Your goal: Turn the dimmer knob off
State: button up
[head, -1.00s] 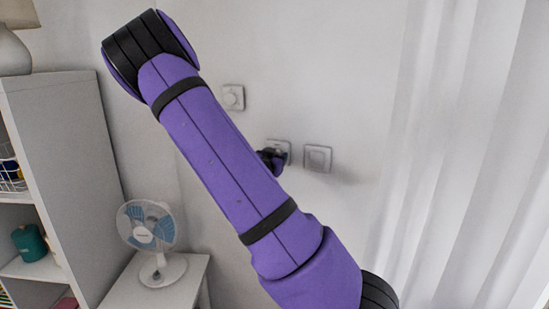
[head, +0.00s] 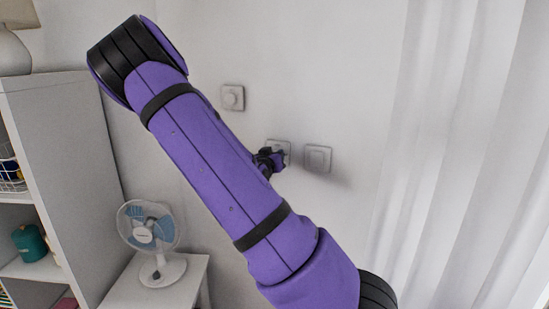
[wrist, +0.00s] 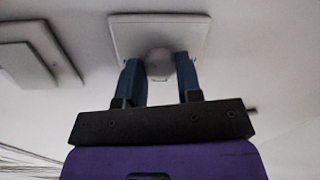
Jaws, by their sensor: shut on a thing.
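A pale round knob (wrist: 159,62) sticks out from a square white wall plate (wrist: 160,28) in the wrist view. My gripper (wrist: 160,76) is shut on this knob, with one blue finger on each side of it. In the head view my gripper (head: 278,160) is at the middle one of three wall plates (head: 285,145) and covers its lower left part. The knob is hidden there. I cannot read how far the knob is turned.
One wall plate with a round control (head: 233,97) is at the upper left, and another plate (head: 318,159) is close on the right. A fan (head: 147,228) stands on a small white table (head: 192,281). A white curtain (head: 460,150) hangs at the right.

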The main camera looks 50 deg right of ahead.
jog(key=n+g, duration=0.1)
jog(key=n, duration=1.1)
jog(key=n+g, duration=0.1)
jog(key=n, duration=1.2)
jog(key=shift+w+a, duration=0.1)
jog(key=shift+w, duration=0.05)
jog(key=shift+n, duration=0.3)
dwell(0.3)
jog(key=o, duration=0.9)
jog(key=shift+o, duration=0.2)
jog(key=v, duration=1)
jog(key=shift+a, duration=0.4)
jog(key=shift+f, duration=0.15)
